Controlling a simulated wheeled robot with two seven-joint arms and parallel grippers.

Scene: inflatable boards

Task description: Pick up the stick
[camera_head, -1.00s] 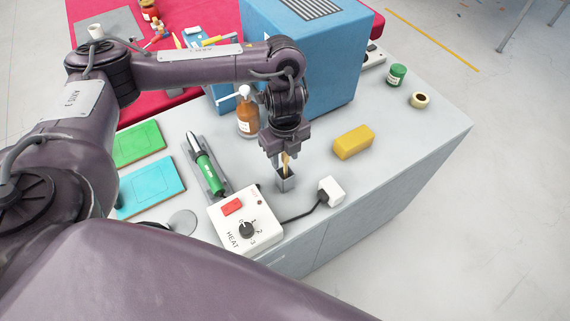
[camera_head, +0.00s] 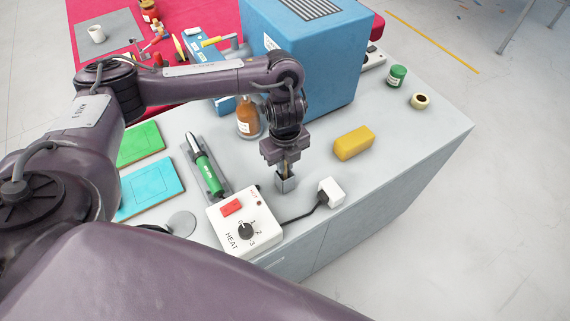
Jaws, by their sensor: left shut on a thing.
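Only a short piece of the stick shows between the jaws and the holder. My left gripper (camera_head: 286,166) points down right above the holder and is shut on the stick, which hides most of it. My right gripper is not in view.
A white heat control box (camera_head: 244,222) and a white plug (camera_head: 331,191) with a black cable stand close by. A green-handled tool (camera_head: 206,175), a brown bottle (camera_head: 247,122), a yellow block (camera_head: 353,142) and a large blue box (camera_head: 318,70) surround the arm.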

